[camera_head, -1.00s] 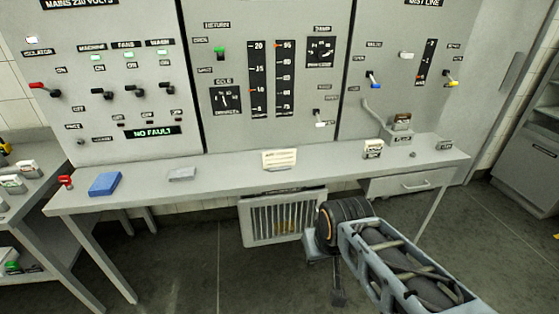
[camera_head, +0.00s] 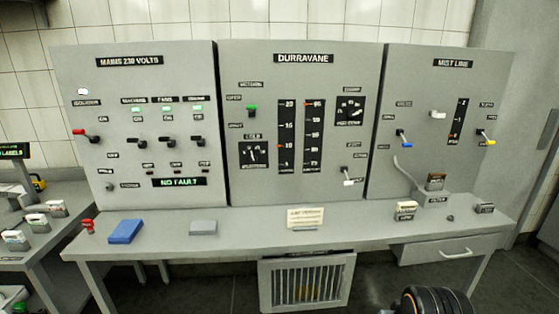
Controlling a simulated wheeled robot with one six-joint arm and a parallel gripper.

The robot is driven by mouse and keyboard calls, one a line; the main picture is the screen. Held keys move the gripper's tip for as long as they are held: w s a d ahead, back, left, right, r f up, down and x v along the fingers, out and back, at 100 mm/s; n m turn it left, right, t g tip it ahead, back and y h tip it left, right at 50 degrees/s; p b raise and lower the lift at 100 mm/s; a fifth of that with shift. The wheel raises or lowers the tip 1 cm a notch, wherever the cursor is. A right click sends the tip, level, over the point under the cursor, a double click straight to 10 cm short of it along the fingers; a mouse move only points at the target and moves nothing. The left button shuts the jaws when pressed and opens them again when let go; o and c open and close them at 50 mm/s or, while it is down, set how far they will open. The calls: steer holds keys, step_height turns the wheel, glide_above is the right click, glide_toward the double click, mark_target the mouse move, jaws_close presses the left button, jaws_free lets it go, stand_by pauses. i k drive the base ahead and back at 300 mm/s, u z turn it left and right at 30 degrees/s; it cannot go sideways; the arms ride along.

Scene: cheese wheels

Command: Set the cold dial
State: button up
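The cold dial (camera_head: 254,153) is a small black square with a white pointer and marks, low on the left of the middle panel, headed DURRAVANE. Its label above reads COLD; the lower label is too small to read surely. A green switch (camera_head: 251,108) sits above it, and two vertical scales (camera_head: 287,136) stand to its right. Part of my arm shows at the bottom right edge, below the bench and well away from the dial. My gripper's fingers are not in the picture.
A grey bench (camera_head: 262,234) runs below the panels. On it lie a blue block (camera_head: 126,231), a grey block (camera_head: 203,227), a paper card (camera_head: 306,217) and small boxes at right. Levers (camera_head: 167,141) stick out of the left panel. A grille (camera_head: 305,284) stands under the bench.

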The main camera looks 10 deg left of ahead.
mark_target(253, 159)
steer(key=z, duration=0.15)
steer(key=i, duration=1.75)
steer(key=u, duration=3.15)
